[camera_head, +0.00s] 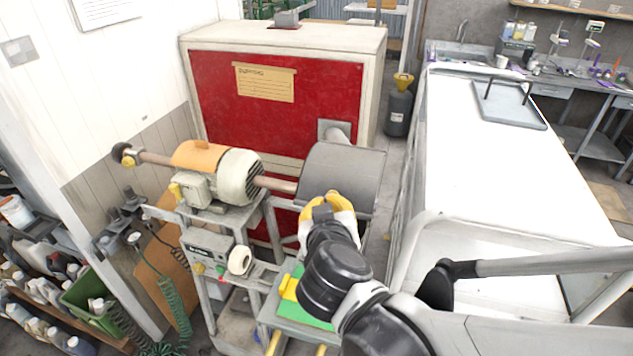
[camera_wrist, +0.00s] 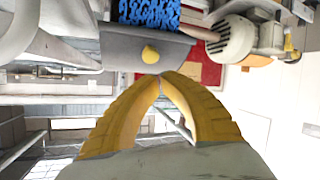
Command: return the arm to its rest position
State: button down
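My gripper (camera_head: 328,200) has yellow fingers and stands in front of the grey hood (camera_head: 345,170) of the buffing machine. In the wrist view the two yellow fingertips (camera_wrist: 160,77) meet, with an empty triangular gap behind them. I see nothing held. The wrist view shows the hood (camera_wrist: 125,50) just beyond the fingertips, with a yellow knob on its face and the blue bristles of the buffing brush (camera_wrist: 150,12) inside. In the head view the brush is hidden by the hood. My black and grey arm reaches up from the lower right.
The buffing motor (camera_head: 240,175) stands left of the hood. A green-topped tray (camera_head: 318,322) with a yellow item lies below my gripper. A red-fronted cabinet (camera_head: 290,90) stands behind. A large white-topped unit (camera_head: 530,180) is to the right, close to my arm.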

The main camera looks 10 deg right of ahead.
jog(key=s+d+f+g+b, duration=0.2)
jog(key=s+f+b, duration=0.2)
jog(key=f+b, duration=0.2)
jog(key=s+d+f+g+y+b, duration=0.1)
jog(key=s+d+f+g+b, duration=0.1)
jog(key=f+b, duration=0.4)
jog(key=s+d+f+m+g+y+b, duration=0.1)
jog(key=s+d+f+b, duration=0.3)
jog(key=f, duration=0.5)
jog(key=s+g+b, duration=0.1)
jog(key=s+b, duration=0.1)
jog(key=b, duration=0.1)
jog(key=shift+s+f, duration=0.3)
jog(key=shift+s, duration=0.05)
